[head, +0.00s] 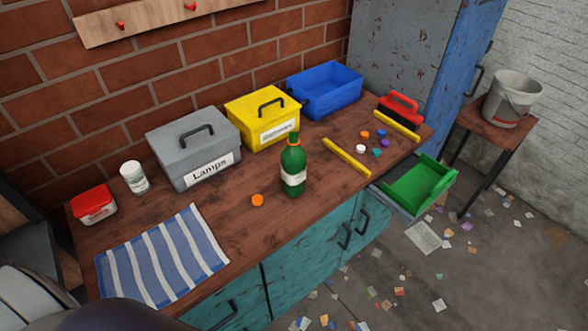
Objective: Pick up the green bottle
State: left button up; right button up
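The green bottle (293,169) stands upright on the wooden worktop (235,225), a little right of the middle and near the front edge. It has a white label and an orange band at the neck. Nothing touches it. Neither of my grippers shows in the head view. Part of what looks like my own body shows at the lower left corner.
Behind the bottle stand a grey box (194,151) labelled Lamps, a yellow box (262,119) and an open blue bin (325,91). An orange cap (257,200) lies left of the bottle. Yellow bars (346,158), several caps and a green tray (418,186) are to the right.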

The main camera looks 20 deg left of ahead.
aim_at(293, 160)
jog(key=i+l+u, duration=0.1)
jog(key=u, duration=0.3)
jog(key=l+u, duration=0.35)
jog(key=i+l+u, duration=0.1)
jog(key=l+u, duration=0.15)
jog(key=u, duration=0.15)
